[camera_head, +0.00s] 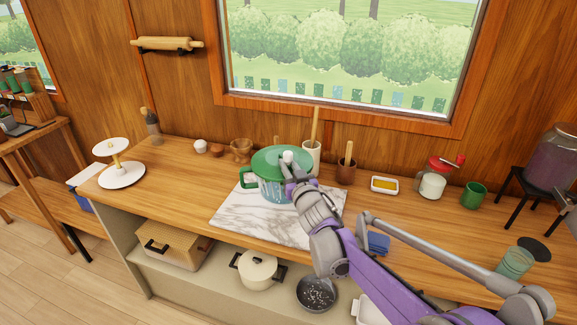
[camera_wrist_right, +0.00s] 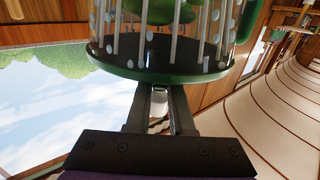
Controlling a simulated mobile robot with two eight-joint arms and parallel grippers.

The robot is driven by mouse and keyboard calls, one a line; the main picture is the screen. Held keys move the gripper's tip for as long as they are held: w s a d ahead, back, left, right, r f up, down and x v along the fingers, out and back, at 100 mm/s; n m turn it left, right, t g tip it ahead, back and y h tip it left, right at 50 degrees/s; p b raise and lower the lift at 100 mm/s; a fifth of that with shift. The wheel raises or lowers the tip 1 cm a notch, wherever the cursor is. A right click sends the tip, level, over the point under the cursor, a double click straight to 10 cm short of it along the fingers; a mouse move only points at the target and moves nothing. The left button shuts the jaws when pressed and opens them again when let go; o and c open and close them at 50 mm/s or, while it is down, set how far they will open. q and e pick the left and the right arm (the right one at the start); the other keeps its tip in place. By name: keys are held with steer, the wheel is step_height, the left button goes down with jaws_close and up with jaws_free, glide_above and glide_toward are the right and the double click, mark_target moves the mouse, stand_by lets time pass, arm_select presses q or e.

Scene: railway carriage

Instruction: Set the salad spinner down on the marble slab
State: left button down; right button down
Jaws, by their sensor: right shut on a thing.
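The salad spinner (camera_head: 272,187) has a clear bowl, a green lid with a white knob, and a green side handle. It looks upright over the back part of the white-and-grey marble slab (camera_head: 255,226). I cannot tell whether its base touches the slab. My right gripper (camera_head: 289,164) comes in from the lower right and is shut on the spinner at its lid knob. In the right wrist view the fingers (camera_wrist_right: 160,95) meet the spinner's lid side, and the clear bowl (camera_wrist_right: 165,30) fills the top. My left gripper is not in view.
Utensil crocks (camera_head: 311,158) stand close behind the spinner. A wooden mortar (camera_head: 241,150) is behind it to the left. A butter dish (camera_head: 385,185), red-topped grinder (camera_head: 433,180) and green cup (camera_head: 474,195) stand to the right. The slab's front is bare, near the counter edge.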

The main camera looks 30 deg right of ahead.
steer(key=shift+w+a, duration=0.1)
steer(key=shift+f, duration=0.15)
steer(key=shift+f+b, duration=2.35)
steer(key=shift+f, duration=1)
steer(key=c, duration=0.7)
jaws_free()
steer(key=shift+c, duration=0.3)
steer(key=c, duration=0.4)
